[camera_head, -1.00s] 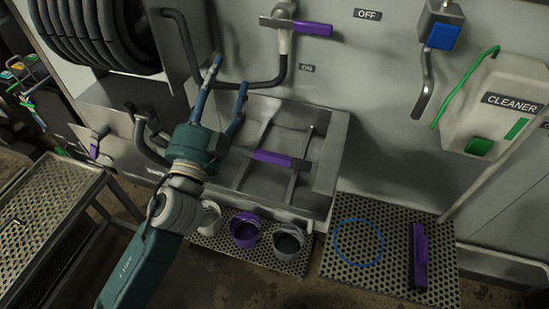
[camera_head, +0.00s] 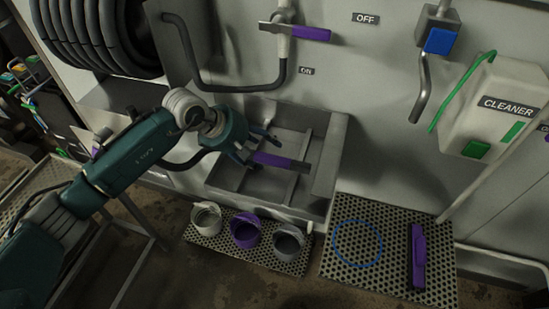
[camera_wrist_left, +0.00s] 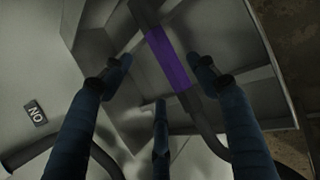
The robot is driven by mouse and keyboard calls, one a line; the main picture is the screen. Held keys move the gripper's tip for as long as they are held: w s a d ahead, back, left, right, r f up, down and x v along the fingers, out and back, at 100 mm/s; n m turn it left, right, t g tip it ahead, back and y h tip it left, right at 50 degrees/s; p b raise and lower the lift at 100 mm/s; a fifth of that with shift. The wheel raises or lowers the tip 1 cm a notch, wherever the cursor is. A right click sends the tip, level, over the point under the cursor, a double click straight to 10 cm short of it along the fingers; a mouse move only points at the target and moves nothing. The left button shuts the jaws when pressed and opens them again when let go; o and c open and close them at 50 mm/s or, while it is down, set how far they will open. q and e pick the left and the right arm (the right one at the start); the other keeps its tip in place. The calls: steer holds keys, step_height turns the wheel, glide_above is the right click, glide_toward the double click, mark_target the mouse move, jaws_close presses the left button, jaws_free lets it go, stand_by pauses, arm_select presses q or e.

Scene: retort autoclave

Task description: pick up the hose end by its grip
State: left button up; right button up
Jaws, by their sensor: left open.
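The hose end lies across the grey basin (camera_head: 325,170). Its purple grip (camera_head: 272,159) shows just beyond my left gripper's fingers, and a darker nozzle extends to its right. In the left wrist view the purple grip (camera_wrist_left: 168,60) runs slantwise between and beyond the spread fingertips. My left gripper (camera_head: 262,147) is open and empty, over the left part of the basin and close to the grip. In the left wrist view the fingers (camera_wrist_left: 160,76) stand apart with nothing clasped; whether any touches the grip cannot be told. My right gripper is not in view.
A valve with a purple handle (camera_head: 311,34) and a bent pipe (camera_head: 235,88) are on the wall above the basin. Several buckets (camera_head: 245,230) stand in front on a perforated mat. Another mat (camera_head: 390,275) holds a purple tool (camera_head: 418,257). A cleaner dispenser (camera_head: 500,90) hangs at right.

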mark_target(272, 156)
arm_select(q)
steer(key=shift+p+x, duration=0.5)
steer(key=shift+x, duration=0.6)
steer(key=p+x, duration=0.2)
steer(key=x, duration=0.1)
steer(key=shift+a+f, duration=0.2)
steer(key=shift+f, duration=0.15)
steer(key=shift+w+d+f, duration=0.25)
steer(key=shift+f, duration=0.3)
steer(key=shift+r, duration=0.15)
jaws_close()
